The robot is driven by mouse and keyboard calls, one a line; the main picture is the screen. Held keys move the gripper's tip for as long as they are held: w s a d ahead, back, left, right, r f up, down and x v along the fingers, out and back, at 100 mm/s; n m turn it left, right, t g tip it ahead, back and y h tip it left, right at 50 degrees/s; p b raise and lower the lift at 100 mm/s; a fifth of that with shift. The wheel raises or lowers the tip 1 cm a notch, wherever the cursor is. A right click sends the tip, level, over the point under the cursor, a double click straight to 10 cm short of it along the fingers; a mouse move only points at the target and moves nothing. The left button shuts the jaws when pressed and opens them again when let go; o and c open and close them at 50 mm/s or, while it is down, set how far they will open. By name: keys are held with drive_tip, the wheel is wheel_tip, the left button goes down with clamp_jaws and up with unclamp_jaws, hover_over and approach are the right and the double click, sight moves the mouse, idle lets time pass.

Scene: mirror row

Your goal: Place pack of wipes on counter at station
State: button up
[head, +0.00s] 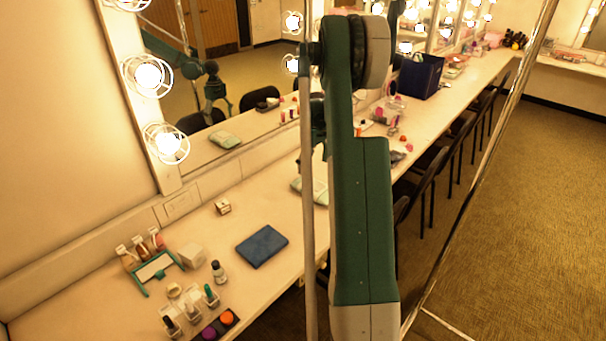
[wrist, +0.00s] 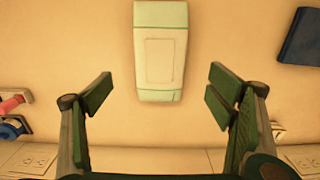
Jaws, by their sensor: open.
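The pack of wipes (wrist: 160,48) is a pale green and white flat pack lying on the counter, at the top middle of the wrist view. In the head view its left part (head: 309,188) shows beside my arm, which hides the rest. My gripper (wrist: 158,98) is open and empty, its two green fingers spread apart. The pack lies between and beyond the fingertips in the wrist view, with no finger touching it. In the head view my gripper is mostly hidden behind my arm.
The counter (head: 215,255) runs along a mirror (head: 262,125) that reflects the pack and my arm. A blue flat case (head: 262,246) lies nearer, left of the pack. Nail polish bottles (head: 190,308) and a teal-framed stand (head: 155,268) are at lower left. A navy box (head: 421,77) stands farther back.

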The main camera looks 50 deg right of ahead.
drive_tip(key=w+a+r+t, duration=0.1)
drive_tip(key=a+r, duration=0.5)
drive_tip(key=a, duration=0.3)
drive_tip(key=a+r+h, duration=0.1)
drive_tip(key=a+r, duration=0.6)
drive_tip(key=a, duration=0.3)
drive_tip(key=w+a+r+t, duration=0.1)
drive_tip(key=a+r, duration=0.5)
drive_tip(key=a, duration=0.3)
drive_tip(key=s+a+r+t, duration=0.1)
drive_tip(key=s+a+r, duration=0.25)
drive_tip(key=a, duration=0.55)
drive_tip(key=s+a+r+t, duration=0.15)
drive_tip(key=s+a, duration=0.25)
drive_tip(key=a, duration=0.4)
drive_tip(key=s+a+f+t+y, duration=0.1)
drive_tip(key=s+a+f+t, duration=0.1)
drive_tip(key=s+a, duration=1.6)
drive_tip(key=a, duration=0.3)
drive_tip(key=shift+s+t, duration=0.3)
drive_tip(key=shift+t, duration=0.05)
